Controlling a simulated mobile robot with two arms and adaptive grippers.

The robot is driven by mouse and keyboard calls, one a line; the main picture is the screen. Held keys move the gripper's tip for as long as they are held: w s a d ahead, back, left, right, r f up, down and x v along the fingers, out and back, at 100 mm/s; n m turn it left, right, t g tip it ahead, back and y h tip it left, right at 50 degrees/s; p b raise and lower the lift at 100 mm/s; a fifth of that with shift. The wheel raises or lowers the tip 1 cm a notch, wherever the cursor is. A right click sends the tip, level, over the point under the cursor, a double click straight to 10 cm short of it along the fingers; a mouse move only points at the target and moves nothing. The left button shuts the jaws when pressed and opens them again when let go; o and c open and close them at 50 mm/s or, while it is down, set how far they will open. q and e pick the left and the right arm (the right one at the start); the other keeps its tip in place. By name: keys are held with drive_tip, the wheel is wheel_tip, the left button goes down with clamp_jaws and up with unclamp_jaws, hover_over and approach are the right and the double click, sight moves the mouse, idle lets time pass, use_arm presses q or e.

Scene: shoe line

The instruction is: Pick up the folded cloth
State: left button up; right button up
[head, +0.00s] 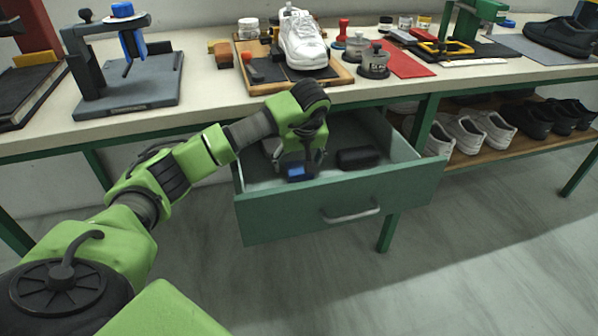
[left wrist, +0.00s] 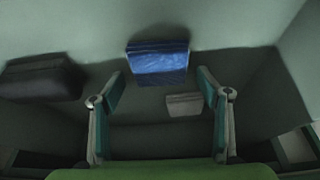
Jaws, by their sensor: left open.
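A blue folded cloth (left wrist: 157,60) lies on the floor of the open drawer (head: 300,215), close to the front panel. In the head view only part of the cloth (head: 299,172) shows below my left gripper (head: 308,155). My left gripper is inside the drawer, pointing down. In the left wrist view its two fingers (left wrist: 160,92) are spread and empty. The cloth lies just beyond the fingertips, near the middle of the gap, and looks apart from them. My right gripper is not in view.
A black case (head: 358,158) lies in the drawer beside the cloth, and a small grey block (left wrist: 184,104) lies between the fingers in the wrist view. The drawer walls surround the gripper. The workbench (head: 215,95) above holds a white shoe (head: 302,42) on a wooden tray.

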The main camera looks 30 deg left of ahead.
sight(299, 165)
use_arm(q)
drive_tip(key=c, duration=1.1)
drive_tip(key=shift+r, duration=0.1)
drive_tip(key=shift+r, duration=0.35)
wheel_tip(299, 165, up, 9)
drive_tip(key=shift+r+p, duration=0.1)
drive_tip(key=shift+p, duration=0.85)
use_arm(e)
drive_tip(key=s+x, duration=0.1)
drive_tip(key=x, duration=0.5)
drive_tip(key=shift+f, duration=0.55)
use_arm(q)
drive_tip(key=shift+o, duration=0.5)
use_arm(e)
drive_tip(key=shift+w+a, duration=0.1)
use_arm(q)
drive_tip(key=shift+d, duration=0.15)
drive_tip(key=shift+c, duration=0.3)
